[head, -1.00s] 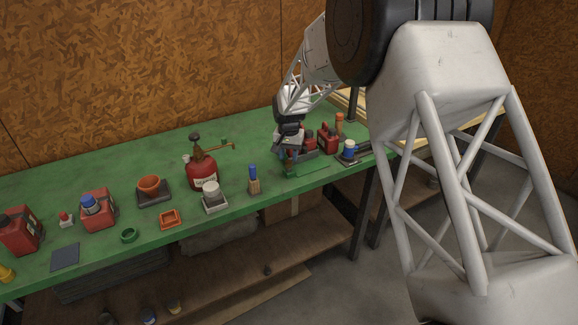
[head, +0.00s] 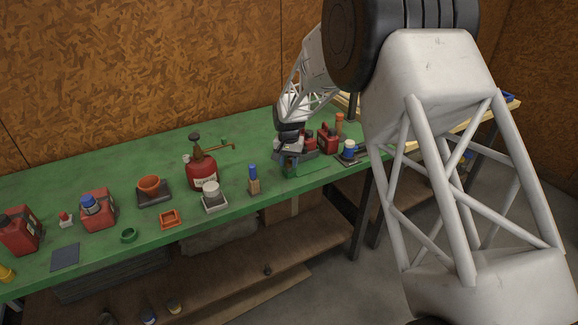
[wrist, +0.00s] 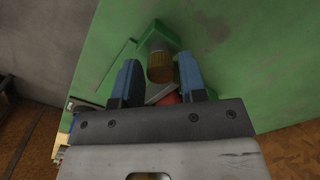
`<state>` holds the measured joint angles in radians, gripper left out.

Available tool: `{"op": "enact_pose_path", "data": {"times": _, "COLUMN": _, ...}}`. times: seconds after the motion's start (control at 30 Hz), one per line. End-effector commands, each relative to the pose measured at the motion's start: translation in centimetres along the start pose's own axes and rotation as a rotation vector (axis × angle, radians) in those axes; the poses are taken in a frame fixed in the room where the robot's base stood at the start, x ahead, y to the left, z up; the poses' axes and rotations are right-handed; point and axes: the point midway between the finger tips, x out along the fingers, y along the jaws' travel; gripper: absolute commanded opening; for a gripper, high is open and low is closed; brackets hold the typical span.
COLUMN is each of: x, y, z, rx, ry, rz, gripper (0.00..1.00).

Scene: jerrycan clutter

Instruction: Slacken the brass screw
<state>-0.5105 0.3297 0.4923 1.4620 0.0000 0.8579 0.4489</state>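The brass screw (wrist: 160,66) shows in the wrist view as a ribbed, brass-coloured round head with a paler top part. It sits at a green block (wrist: 157,36) on the bench. My gripper (wrist: 159,60) is open, with one blue finger to the left of the screw head and one to the right. There is a visible gap on both sides, and I cannot tell how deep the fingers reach. In the head view my gripper (head: 287,158) is low over the right part of the bench, and it hides the screw there.
The green bench (head: 240,150) carries a red can with a spout (head: 202,172), a blue-topped wooden piece (head: 253,180), a grey holder with a white cap (head: 212,198) and red jerrycans (head: 328,140) close right of my gripper. A wall stands behind.

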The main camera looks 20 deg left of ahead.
Motion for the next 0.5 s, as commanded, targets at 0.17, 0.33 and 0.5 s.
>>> {"op": "enact_pose_path", "data": {"times": 0.17, "x": 0.0, "y": 0.0, "z": -0.01, "rx": 0.0, "ry": 0.0, "rz": 0.0, "gripper": 0.38}}
{"op": "enact_pose_path", "data": {"times": 0.33, "x": -0.01, "y": 0.0, "z": -0.01, "rx": 0.0, "ry": 0.0, "rz": 0.0, "gripper": 0.14}}
{"op": "enact_pose_path", "data": {"times": 0.5, "x": -0.01, "y": 0.0, "z": -0.01, "rx": -0.002, "ry": 0.0, "rz": 0.0, "gripper": 0.01}}
